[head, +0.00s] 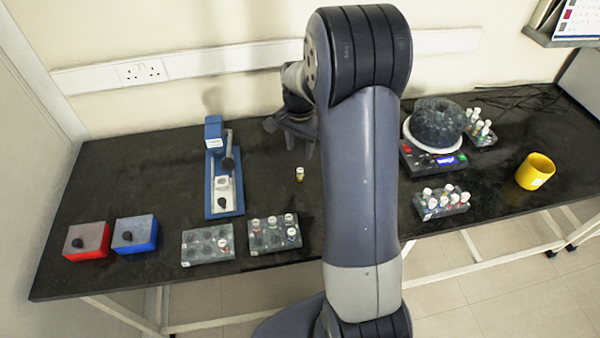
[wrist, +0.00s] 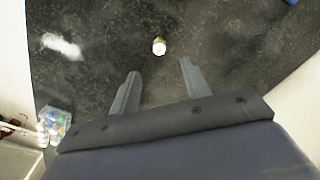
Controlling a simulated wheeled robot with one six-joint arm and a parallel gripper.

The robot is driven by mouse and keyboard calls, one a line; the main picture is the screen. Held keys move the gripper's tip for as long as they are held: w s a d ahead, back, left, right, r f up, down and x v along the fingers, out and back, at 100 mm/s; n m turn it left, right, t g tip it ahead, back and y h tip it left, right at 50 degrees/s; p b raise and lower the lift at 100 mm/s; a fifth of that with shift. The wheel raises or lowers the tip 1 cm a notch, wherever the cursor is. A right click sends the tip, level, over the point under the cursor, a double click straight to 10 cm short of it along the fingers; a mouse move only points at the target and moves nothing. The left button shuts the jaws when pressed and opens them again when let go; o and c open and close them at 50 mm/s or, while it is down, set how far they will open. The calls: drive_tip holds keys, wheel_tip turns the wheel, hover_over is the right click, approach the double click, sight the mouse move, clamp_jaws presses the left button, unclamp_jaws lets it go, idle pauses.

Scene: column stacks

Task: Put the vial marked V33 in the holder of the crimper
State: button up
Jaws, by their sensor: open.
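A small amber vial with a pale cap (head: 299,174) stands alone on the dark bench, right of the crimper. In the wrist view the vial (wrist: 159,46) is beyond my fingertips, roughly centred between them. I cannot read a mark on it, so I cannot tell whether it is V33. The blue crimper (head: 211,165) stands upright with a lever; its pale holder area (head: 224,186) is low at the front, and I cannot tell whether anything is in it. My gripper (head: 301,146) is open and empty above the bench; in the wrist view both fingers (wrist: 160,70) are apart.
Two grey racks with vials (head: 207,246) (head: 275,235) stand in front of the crimper. Red (head: 87,242) and blue (head: 136,234) boxes are at left. Right of my arm are a stirrer-like device (head: 432,157), more vial racks (head: 441,203) and a yellow cup (head: 535,171).

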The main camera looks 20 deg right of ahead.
sight(300, 170)
wheel_tip(300, 170, down, 8)
drive_tip(key=shift+f+p, duration=0.25)
drive_tip(key=shift+p, duration=0.45)
drive_tip(key=shift+c, duration=0.3)
clamp_jaws()
drive_tip(key=shift+r, duration=0.15)
